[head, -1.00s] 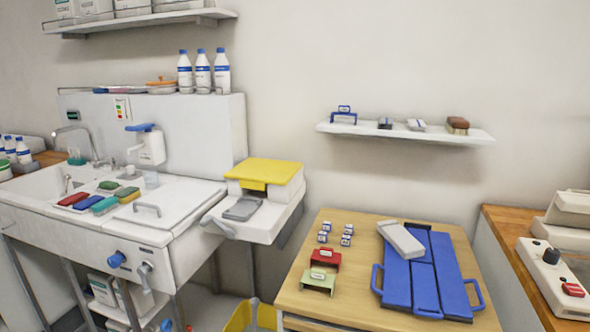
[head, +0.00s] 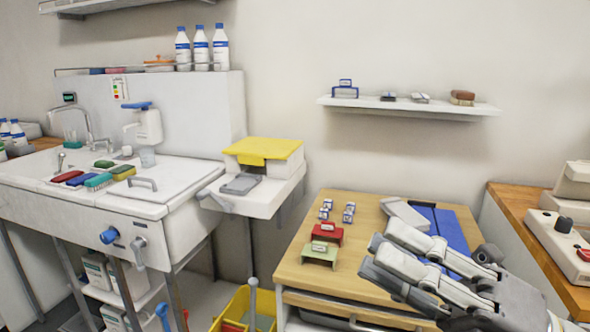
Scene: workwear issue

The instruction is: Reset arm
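My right gripper (head: 386,247) comes in from the lower right in the head view. It is over the right part of the wooden table (head: 300,272), in front of the blue tray (head: 452,228). Its two grey fingers point left and lie apart, with nothing seen between them. A light grey block (head: 402,212) lies at the tray's far left edge, partly covered. My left gripper is not in view.
A red holder (head: 328,233), a green holder (head: 320,254) and several small labelled blocks (head: 337,211) stand left of the gripper. A wall shelf (head: 410,106) hangs behind. A wooden counter (head: 530,240) with a device is at right. A yellow bin (head: 236,310) stands left of the table.

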